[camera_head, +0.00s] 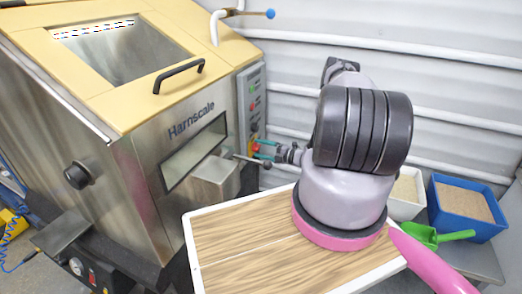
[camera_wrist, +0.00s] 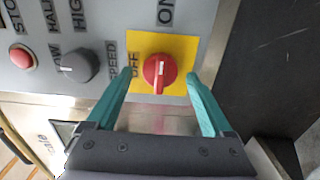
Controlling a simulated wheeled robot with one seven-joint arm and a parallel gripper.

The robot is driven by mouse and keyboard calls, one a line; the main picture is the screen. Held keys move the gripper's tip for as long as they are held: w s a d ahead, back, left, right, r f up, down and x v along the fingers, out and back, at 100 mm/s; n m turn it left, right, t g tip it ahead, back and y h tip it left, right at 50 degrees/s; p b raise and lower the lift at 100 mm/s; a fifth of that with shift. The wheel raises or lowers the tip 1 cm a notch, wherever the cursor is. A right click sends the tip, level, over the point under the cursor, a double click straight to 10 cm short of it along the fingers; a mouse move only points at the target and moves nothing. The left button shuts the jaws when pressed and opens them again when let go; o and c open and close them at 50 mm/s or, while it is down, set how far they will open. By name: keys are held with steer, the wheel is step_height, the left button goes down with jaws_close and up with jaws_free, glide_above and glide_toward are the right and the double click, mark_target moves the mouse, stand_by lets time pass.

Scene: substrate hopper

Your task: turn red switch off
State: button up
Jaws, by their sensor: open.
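The red switch (camera_wrist: 159,71) is a round knob on a yellow plate (camera_wrist: 181,48) on the grey control panel. In the head view my gripper (camera_head: 264,150) reaches the panel's lower end, and the switch is too small there to make out clearly.
A grey knob (camera_wrist: 78,66) and a red button (camera_wrist: 22,57) are left of the switch. The hopper machine (camera_head: 115,140) stands at the left, with a metal rod (camera_head: 252,161) near my gripper.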

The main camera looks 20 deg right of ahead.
steer(key=c, duration=1.3)
steer(key=shift+c, duration=0.2)
steer(key=shift+n, duration=0.3)
steer(key=shift+d+f+n, duration=0.1)
steer(key=shift+f+n, duration=0.05)
steer(key=shift+n, duration=4.15)
steer(key=shift+d+f+n, duration=0.1)
steer(key=shift+n, duration=4.2)
